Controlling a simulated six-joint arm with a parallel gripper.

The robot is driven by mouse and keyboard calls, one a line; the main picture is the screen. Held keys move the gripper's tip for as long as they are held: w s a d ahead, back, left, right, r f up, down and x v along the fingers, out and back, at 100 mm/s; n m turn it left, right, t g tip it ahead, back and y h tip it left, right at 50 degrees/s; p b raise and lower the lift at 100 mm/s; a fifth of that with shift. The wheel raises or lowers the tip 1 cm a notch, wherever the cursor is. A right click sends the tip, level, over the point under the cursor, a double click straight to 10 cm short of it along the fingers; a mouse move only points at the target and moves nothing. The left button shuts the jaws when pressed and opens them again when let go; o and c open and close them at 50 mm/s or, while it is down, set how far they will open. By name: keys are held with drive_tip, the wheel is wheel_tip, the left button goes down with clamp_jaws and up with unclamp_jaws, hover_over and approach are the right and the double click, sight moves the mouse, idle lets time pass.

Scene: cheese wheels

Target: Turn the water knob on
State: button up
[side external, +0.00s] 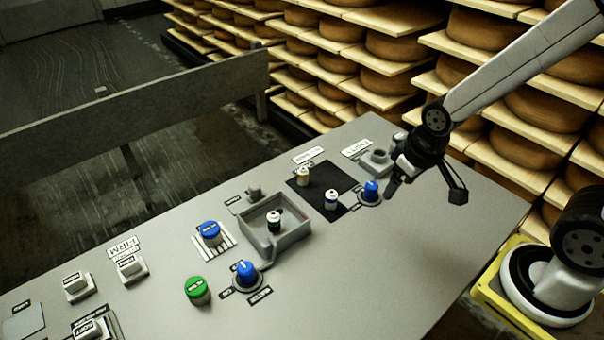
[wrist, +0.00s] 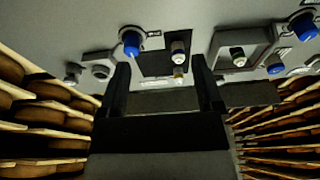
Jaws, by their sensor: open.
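Two blue knobs on round dial bases stand on the grey panel, and I cannot read which label says water. One blue knob (side external: 371,190) is at the right, just left of my gripper, and shows in the wrist view (wrist: 131,40) beyond the left finger. The other blue knob (side external: 245,273) is in front of the square basin and shows at the wrist view's right edge (wrist: 302,27). My gripper (side external: 425,188) is open and empty, above the panel's right end and apart from both knobs. Its two fingers (wrist: 164,90) stand wide apart in the wrist view.
A square basin (side external: 298,238) holds a small bottle (side external: 274,220). Two more small bottles (side external: 303,176) (side external: 331,199) stand on or beside a black square. A blue button (side external: 210,232), a green button (side external: 197,291) and white switches (side external: 131,267) are leftward. Cheese shelves (side external: 400,50) stand behind.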

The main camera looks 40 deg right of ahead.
drive_tip(key=w+a+m, duration=0.1)
drive_tip(key=w+a, duration=0.4)
drive_tip(key=m+g, duration=0.3)
drive_tip(key=m, duration=0.3)
hover_over(245, 267)
wheel_tip(245, 267, down, 6)
drive_tip(key=shift+f, duration=0.1)
drive_tip(key=shift+f, duration=3.9)
clamp_jaws()
